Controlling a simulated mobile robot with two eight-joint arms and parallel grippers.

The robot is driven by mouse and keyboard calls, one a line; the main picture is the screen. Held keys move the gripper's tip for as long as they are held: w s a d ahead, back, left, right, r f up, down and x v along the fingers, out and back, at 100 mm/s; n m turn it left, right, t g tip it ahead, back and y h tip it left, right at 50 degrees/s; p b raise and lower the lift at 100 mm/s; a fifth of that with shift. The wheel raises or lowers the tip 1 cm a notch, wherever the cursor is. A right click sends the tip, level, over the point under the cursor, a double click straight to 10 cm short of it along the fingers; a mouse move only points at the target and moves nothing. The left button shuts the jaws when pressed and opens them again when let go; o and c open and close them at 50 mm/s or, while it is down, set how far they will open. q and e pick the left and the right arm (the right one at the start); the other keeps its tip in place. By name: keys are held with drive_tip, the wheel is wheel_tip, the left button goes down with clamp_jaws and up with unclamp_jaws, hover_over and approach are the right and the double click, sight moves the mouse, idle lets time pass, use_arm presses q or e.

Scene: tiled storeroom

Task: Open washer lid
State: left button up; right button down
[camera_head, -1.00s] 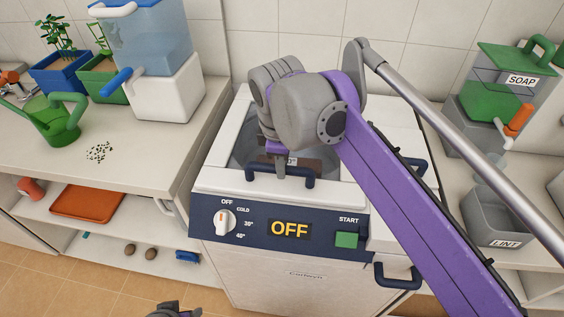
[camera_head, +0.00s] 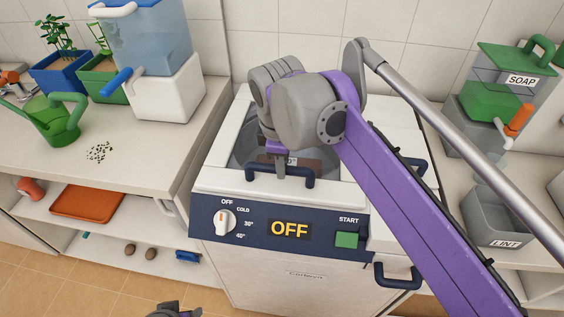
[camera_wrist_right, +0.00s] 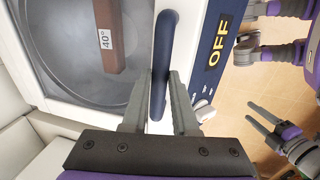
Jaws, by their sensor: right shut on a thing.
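The white washer (camera_head: 308,278) has a navy front panel reading OFF. Its lid (camera_head: 215,175) has a round-cornered clear window and lies flat on top, looking shut. My right arm hides much of the lid. A navy bar handle (camera_head: 308,174) runs along the lid's front edge; it also shows in the right wrist view (camera_wrist_right: 166,45). My right gripper (camera_head: 281,172) is shut on this handle, with one finger on each side of it in the right wrist view (camera_wrist_right: 160,85). My left gripper (camera_wrist_right: 262,122) is empty with its fingers apart, away from the washer.
A brown block (camera_wrist_right: 110,35) labelled 40° shows through the window. The dial (camera_head: 225,220) and green START button (camera_head: 346,240) are on the panel. A counter with a watering can (camera_head: 48,118) stands left; a soap dispenser (camera_head: 490,100) and lint bin (camera_head: 497,215) stand right.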

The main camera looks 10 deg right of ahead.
drive_tip(key=shift+w+r+p, duration=0.1)
drive_tip(key=shift+r+p, duration=0.35)
drive_tip(key=shift+r, duration=0.1)
use_arm(q)
drive_tip(key=w+r+p, duration=0.2)
drive_tip(key=r+p, duration=0.8)
drive_tip(key=r, duration=0.3)
drive_tip(key=w+r+t+p, duration=0.1)
drive_tip(key=w+r+p, duration=0.1)
drive_tip(key=r+p, duration=0.8)
wheel_tip(320, 180, up, 3)
drive_tip(key=shift+f+p, duration=0.1)
drive_tip(key=shift+p, duration=0.25)
use_arm(e)
drive_tip(key=w+d+r+g, duration=0.1)
drive_tip(key=w+r+g, duration=0.1)
drive_tip(key=w+r, duration=0.3)
drive_tip(key=w+d+r+g+y, duration=0.1)
drive_tip(key=w+r, duration=0.4)
drive_tip(key=r, duration=0.9)
drive_tip(key=shift+w+d+g, duration=0.25)
drive_tip(key=shift+d+g, duration=0.25)
drive_tip(key=shift+d, duration=0.3)
use_arm(q)
drive_tip(key=shift+s, duration=0.1)
